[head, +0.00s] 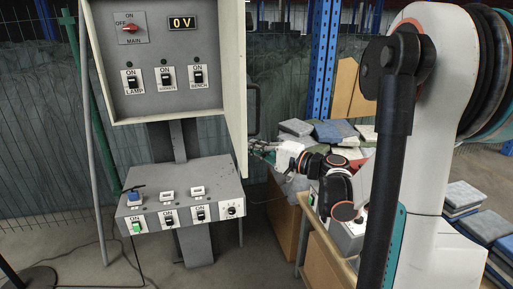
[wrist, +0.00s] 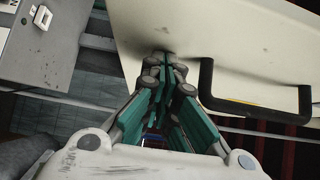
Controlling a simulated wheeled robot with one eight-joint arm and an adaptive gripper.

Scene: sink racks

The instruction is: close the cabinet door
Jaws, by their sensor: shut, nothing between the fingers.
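The cabinet (head: 170,60) is a grey control box with a cream frame, seen in the head view. Its cream door (head: 235,80) stands open on the right, seen nearly edge-on. The door's black handle (head: 253,110) is on its outer face. My gripper (head: 256,147) is on the outer side of the door near its lower end. In the wrist view the door (wrist: 225,35) fills the top, with the handle (wrist: 256,106) right of my gripper (wrist: 168,62). The fingers are shut and empty, their tips at or very near the door's surface; contact is hard to tell.
A lower switch box (head: 185,205) with switches and a small blue item juts out below the cabinet. A wooden table (head: 318,235) and a pile of grey and blue blocks (head: 325,132) stand to the right. A blue rack post (head: 322,60) rises behind.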

